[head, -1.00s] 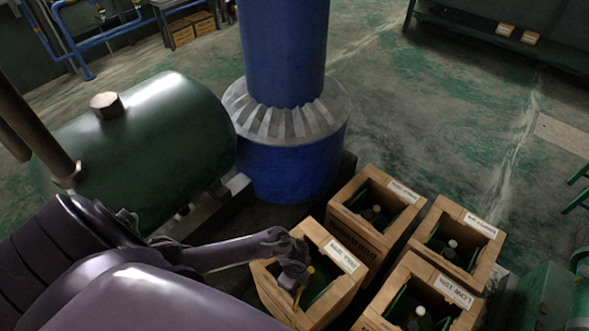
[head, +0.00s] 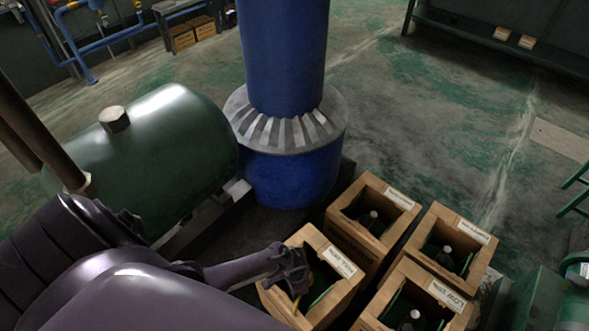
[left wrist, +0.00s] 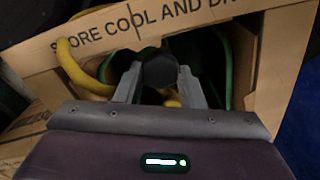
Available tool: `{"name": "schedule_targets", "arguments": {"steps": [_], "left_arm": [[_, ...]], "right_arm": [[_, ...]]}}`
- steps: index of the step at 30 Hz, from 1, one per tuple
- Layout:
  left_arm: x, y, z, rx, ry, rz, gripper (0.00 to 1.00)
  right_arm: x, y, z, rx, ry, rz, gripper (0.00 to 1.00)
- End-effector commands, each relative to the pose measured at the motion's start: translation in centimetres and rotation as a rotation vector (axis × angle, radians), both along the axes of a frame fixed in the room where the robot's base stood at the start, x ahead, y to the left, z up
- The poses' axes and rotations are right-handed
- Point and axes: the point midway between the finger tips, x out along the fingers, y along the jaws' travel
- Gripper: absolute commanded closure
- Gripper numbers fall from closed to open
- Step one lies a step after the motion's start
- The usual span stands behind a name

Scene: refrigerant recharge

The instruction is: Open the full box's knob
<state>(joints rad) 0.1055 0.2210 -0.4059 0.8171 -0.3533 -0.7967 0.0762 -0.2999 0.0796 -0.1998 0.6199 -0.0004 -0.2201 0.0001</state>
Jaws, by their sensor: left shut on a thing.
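My left gripper (head: 291,284) reaches down into the open top of the front-left cardboard box (head: 334,300). That box has a white label (head: 340,262), which I cannot read for certain. In the left wrist view, my left gripper (left wrist: 158,82) has its two grey fingers on either side of a dark knob (left wrist: 158,68) and is shut on it. The green cylinder below is mostly hidden by the gripper. My right gripper is not in view.
Three similar boxes stand close by: one behind (head: 362,236), one at the right (head: 474,262) and one in front (head: 392,312) labelled "LOW 15%". A blue column (head: 292,178) and a green tank (head: 165,150) stand behind and to the left. Open floor lies beyond.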

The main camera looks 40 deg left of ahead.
Motion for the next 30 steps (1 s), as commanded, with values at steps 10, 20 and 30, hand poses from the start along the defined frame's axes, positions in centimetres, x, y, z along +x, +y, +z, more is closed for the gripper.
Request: {"name": "schedule_targets", "arguments": {"steps": [10,20,30], "left_arm": [[0.0,-0.1,0.2,-0.002,0.0,0.329,0.87],[0.0,0.0,0.1,0.0,0.001,0.576,0.87],[0.1,0.1,0.0,0.0,-0.001,0.7,0.87]], "right_arm": [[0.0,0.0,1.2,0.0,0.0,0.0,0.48],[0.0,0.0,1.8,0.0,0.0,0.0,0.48],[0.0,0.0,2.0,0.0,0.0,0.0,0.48]]}}
